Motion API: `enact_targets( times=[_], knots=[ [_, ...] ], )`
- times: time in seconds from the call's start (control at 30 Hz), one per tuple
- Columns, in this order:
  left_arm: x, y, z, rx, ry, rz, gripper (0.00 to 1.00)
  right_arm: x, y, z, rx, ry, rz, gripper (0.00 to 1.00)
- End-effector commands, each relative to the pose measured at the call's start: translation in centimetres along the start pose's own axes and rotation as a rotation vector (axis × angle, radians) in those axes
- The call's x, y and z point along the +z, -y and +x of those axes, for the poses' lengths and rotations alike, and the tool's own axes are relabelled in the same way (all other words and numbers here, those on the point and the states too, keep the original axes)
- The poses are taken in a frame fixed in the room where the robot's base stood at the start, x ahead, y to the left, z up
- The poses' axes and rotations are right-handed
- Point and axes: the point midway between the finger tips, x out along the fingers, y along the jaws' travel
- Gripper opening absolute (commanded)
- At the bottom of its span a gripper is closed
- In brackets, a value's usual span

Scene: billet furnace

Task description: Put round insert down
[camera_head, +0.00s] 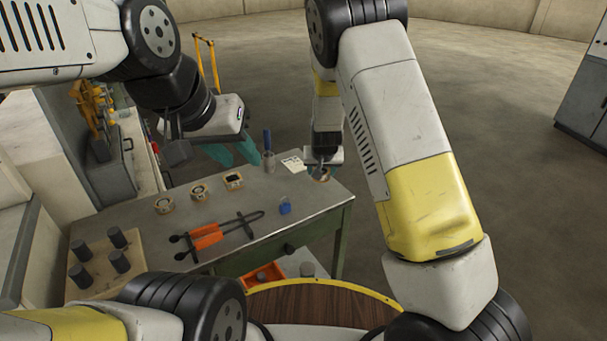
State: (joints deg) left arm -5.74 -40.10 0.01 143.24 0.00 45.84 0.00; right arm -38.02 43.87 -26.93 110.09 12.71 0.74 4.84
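Several round inserts are in view on the grey workbench (290,207): one at the left (164,205), one in the middle (198,191) and one with a dark centre (234,181). Another round insert (321,174) is at my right gripper (319,170), by the bench's far right corner. My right gripper looks shut on it; the fingers are small and partly hidden, and I cannot tell whether the insert touches the bench.
Orange-handled tongs (207,237) lie on a black rest on the bench. A blue item (285,206), a cup with a blue-handled tool (268,158) and a paper sheet (293,164) are nearby. A block with dark pegs (108,262) stands left. An orange bin (265,275) is below.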

Motion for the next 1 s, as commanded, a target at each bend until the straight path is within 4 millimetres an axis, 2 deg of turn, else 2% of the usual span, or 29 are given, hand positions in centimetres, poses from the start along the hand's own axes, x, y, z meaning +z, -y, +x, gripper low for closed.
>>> enact_targets(
  times=[0.1,0.27,0.53,0.9,0.93,1.0],
  knots=[
    [0.0,0.0,0.0,0.000,0.000,0.000,0.36,0.8,0.0,1.3,0.000,-0.002,0.001,0.00],
    [0.0,0.0,0.0,0.000,0.000,0.000,0.36,1.2,0.0,2.1,-0.001,-0.004,0.001,0.00],
    [0.0,0.0,0.0,0.000,0.000,0.000,0.36,3.0,-0.1,4.8,0.000,-0.003,0.002,0.00],
    [0.0,0.0,0.0,0.000,0.000,0.000,0.36,3.2,0.0,5.1,-0.001,-0.004,0.001,0.00],
    [0.0,0.0,0.0,0.000,0.000,0.000,0.36,3.4,0.0,5.2,-0.001,0.000,0.000,0.57],
    [0.0,0.0,0.0,0.000,0.000,0.000,0.36,3.4,0.0,5.2,-0.001,-0.001,0.000,0.71]
  ],
)
